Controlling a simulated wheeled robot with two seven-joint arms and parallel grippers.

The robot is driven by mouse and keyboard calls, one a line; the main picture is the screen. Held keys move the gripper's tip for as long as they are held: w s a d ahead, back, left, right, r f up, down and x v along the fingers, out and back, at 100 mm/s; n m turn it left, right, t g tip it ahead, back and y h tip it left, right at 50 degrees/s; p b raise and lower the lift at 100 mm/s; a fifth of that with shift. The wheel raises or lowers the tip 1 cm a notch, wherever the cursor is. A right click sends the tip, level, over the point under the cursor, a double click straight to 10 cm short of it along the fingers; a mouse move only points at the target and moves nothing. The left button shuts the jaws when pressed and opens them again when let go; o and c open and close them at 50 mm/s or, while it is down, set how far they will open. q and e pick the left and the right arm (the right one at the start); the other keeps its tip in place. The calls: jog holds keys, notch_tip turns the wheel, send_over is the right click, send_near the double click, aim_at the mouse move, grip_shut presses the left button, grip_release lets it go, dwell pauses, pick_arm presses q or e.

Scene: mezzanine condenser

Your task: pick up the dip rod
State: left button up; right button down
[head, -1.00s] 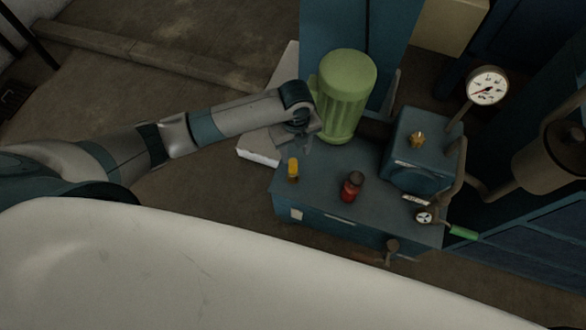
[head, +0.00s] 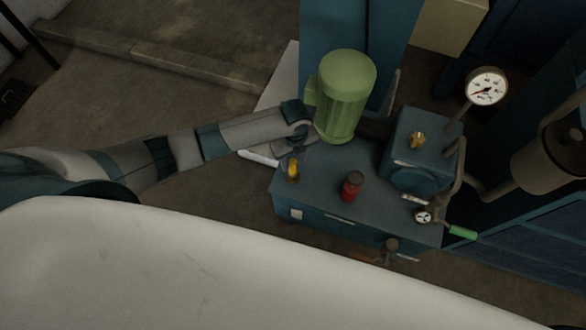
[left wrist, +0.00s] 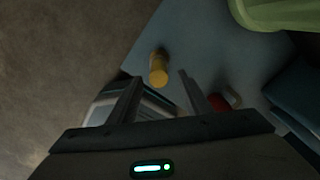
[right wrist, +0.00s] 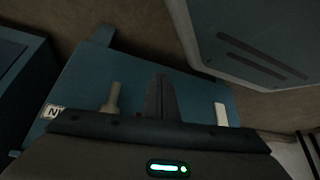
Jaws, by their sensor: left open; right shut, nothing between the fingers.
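The dip rod appears to be the small yellow-topped piece (head: 292,169) near the left edge of the blue tank top (head: 320,182). It also shows in the left wrist view as a yellow cylinder (left wrist: 158,68). Any part below the tank top is hidden. My left gripper (head: 289,157) is open close beside the yellow top, partly in front of it. In the left wrist view the yellow top lies ahead, between the lines of the two fingers; contact cannot be told. My right gripper (right wrist: 158,80) is shut and empty, seen only in its wrist view.
A green ribbed motor (head: 343,100) stands right behind my left gripper. A red cap with a dark top (head: 351,187) stands to the right on the tank. A blue block (head: 420,155), pipes and a gauge (head: 487,87) crowd the right side.

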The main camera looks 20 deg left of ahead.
aim_at(293, 176)
pick_arm(q)
jog(key=f, duration=0.3)
jog(key=shift+w+a, duration=0.15)
jog(key=shift+a, duration=0.05)
jog(key=shift+f, duration=0.5)
pick_arm(e)
jog(key=shift+s+d+f+g, duration=0.15)
jog(key=shift+s+f, duration=0.1)
jog(key=shift+s, duration=0.3)
jog(key=shift+s+d+f+g, duration=0.15)
jog(key=shift+s+f, duration=0.05)
jog(key=shift+s, duration=0.3)
jog(key=shift+w, duration=0.15)
pick_arm(q)
grip_shut()
